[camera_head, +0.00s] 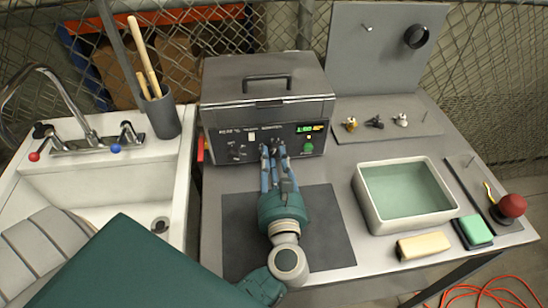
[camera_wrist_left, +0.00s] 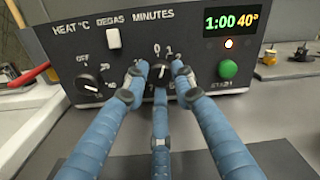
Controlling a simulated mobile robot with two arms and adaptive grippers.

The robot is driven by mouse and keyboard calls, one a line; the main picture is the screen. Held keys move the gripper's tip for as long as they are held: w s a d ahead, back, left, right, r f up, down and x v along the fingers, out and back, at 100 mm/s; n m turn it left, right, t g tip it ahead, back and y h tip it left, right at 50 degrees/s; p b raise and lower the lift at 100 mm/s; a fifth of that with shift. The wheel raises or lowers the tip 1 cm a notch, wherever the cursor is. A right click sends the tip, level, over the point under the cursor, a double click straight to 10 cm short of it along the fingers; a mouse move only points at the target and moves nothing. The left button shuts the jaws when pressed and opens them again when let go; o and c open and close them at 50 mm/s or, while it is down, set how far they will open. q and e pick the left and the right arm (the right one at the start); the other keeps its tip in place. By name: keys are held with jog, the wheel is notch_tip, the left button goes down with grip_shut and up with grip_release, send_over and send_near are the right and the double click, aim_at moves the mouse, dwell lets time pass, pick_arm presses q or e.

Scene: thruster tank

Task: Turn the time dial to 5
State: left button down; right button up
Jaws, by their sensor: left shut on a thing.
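The time dial (camera_wrist_left: 160,72) is a black knob under the word MINUTES on the front of the grey tank unit (camera_head: 265,85). The numbers 0 and 1 show above it; the fingers hide the lower part of its scale. My left gripper (camera_head: 273,150) is shut on the dial, with blue fingers on both sides and one below; the fingers also show in the left wrist view (camera_wrist_left: 160,85). The display (camera_wrist_left: 231,21) reads 1:00 and 40. My right gripper is not in view.
The heat dial (camera_wrist_left: 88,83) and white degas switch (camera_wrist_left: 113,38) are left of the time dial; the green start button (camera_wrist_left: 229,69) is right. A dark mat (camera_head: 325,245) lies below my arm. A white basin (camera_head: 365,205) stands at the right.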

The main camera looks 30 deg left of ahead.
pick_arm(q)
jog(key=shift+m, duration=0.9)
jog(key=c, duration=1.4)
grip_release()
jog(key=shift+s+d, duration=0.1)
jog(key=v, duration=1.1)
jog(key=shift+s+d+r, duration=0.1)
jog(key=shift+s+d, duration=0.1)
jog(key=shift+s, duration=0.15)
